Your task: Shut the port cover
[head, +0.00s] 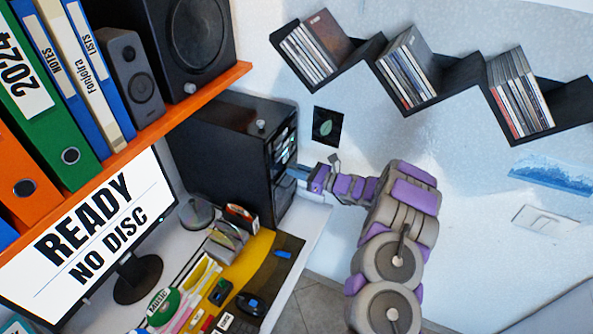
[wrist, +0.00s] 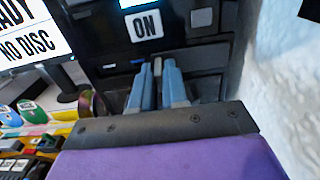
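The black computer tower (head: 232,150) stands at the back of the desk, its front facing right. In the wrist view its front panel (wrist: 205,55) fills the upper middle, with an "ON" label (wrist: 144,24) and a small grey square button. My gripper (head: 292,172) reaches the lower part of that front from the right. In the wrist view its two blue fingers (wrist: 158,72) point at the panel, close together, with a narrow pale strip between their tips. I cannot tell whether they touch anything. I cannot make out the port cover clearly; the fingers hide part of the panel.
An orange shelf (head: 160,105) with binders and speakers overhangs the desk at left. A monitor (head: 100,230) reads "READY NO DISC". The desk holds discs and small items. Black zigzag wall shelves (head: 455,75) carry several disc cases. The wall is close on the tower's right.

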